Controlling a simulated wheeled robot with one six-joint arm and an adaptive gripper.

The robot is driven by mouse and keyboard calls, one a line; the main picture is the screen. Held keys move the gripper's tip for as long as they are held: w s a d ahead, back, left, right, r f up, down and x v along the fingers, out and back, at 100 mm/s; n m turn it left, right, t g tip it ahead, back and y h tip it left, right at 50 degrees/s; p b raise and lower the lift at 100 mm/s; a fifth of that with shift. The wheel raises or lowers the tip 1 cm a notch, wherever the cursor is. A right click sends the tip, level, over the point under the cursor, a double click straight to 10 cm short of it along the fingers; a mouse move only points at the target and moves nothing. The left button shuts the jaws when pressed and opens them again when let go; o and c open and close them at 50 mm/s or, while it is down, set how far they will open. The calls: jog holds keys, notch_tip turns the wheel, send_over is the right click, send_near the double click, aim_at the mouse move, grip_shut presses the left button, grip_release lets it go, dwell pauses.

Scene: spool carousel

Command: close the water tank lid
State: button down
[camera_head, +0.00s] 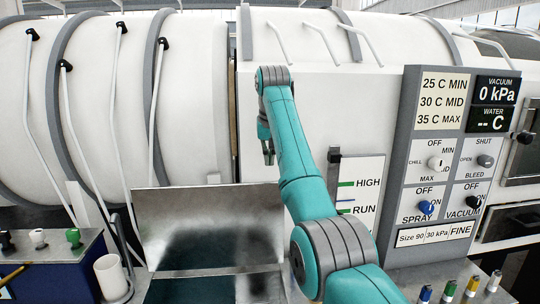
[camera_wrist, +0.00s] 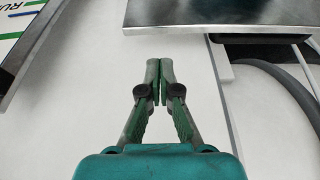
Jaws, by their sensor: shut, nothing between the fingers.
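A flat brushed-metal plate (camera_head: 208,228), which looks like the water tank lid, stands tilted up in front of the white vessel. A dark opening or surface (camera_head: 215,290) shows below its lower edge. In the wrist view, a metal plate edge (camera_wrist: 220,14) that seems to be the same lid is at the top right, ahead of the fingers and apart from them. My gripper (camera_head: 268,158) is in front of the white wall, above the plate's right end. In the wrist view its fingers (camera_wrist: 160,64) are together with nothing between them.
A HIGH/RUN gauge (camera_head: 358,190) is just right of my arm. A control panel (camera_head: 440,165) with knobs stands further right. A white cup (camera_head: 112,277) and a knobbed box (camera_head: 50,265) are at lower left. Coloured plugs (camera_head: 460,290) stand at lower right. Thin rods (camera_head: 115,95) line the vessel.

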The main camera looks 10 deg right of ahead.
jog(key=x, duration=0.7)
jog(key=shift+s, duration=0.15)
